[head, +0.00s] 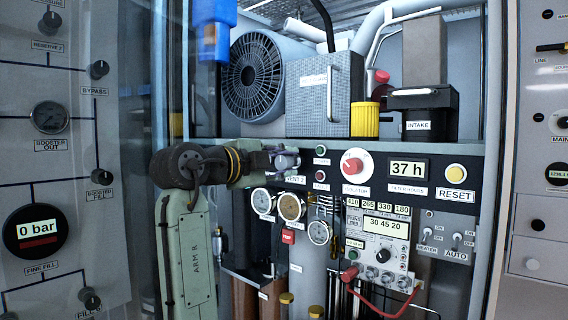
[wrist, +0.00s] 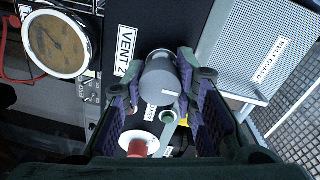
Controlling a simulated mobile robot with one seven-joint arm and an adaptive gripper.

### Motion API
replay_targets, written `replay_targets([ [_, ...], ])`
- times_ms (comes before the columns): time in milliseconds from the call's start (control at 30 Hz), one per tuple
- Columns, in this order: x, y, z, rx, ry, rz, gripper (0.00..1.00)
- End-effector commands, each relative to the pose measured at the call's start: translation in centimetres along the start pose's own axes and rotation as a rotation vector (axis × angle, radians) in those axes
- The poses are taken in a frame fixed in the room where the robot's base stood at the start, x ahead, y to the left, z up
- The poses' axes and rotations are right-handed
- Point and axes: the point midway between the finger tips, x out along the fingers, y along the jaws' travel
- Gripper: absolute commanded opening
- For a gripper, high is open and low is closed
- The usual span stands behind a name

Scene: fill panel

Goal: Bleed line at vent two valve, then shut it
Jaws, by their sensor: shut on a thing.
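The vent two valve is a grey round knob (wrist: 160,80) with a short white mark, next to the VENT 2 label (wrist: 124,50) in the wrist view. My gripper (head: 284,160) reaches the black panel strip from the left in the head view, at the vent two valve. In the wrist view its purple-padded fingers stand on both sides of the knob, shut on it. In the head view the fingers largely hide the knob; the VENT 2 label (head: 295,180) shows just below it.
A red-and-white isolator knob (head: 356,164) lies right of the valve. Round gauges (head: 263,201) sit below it. The belt guard box (head: 320,95) stands above, also close in the wrist view (wrist: 240,45).

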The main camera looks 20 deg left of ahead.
Motion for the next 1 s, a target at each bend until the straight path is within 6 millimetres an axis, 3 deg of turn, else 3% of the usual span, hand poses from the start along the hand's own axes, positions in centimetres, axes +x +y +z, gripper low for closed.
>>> replay_targets([
  [67, 0.0, 0.2, 0.0, 0.000, 0.000, 0.005, 0.00],
  [100, 0.0, 0.2, 0.0, 0.000, 0.000, 0.006, 0.27],
  [400, 0.0, 0.1, 0.0, -0.001, 0.000, 0.003, 0.47],
  [767, -0.4, 0.0, 0.0, -0.001, -0.001, 0.000, 0.47],
  [1000, -4.3, -0.1, 0.1, 0.000, -0.003, -0.002, 0.47],
])
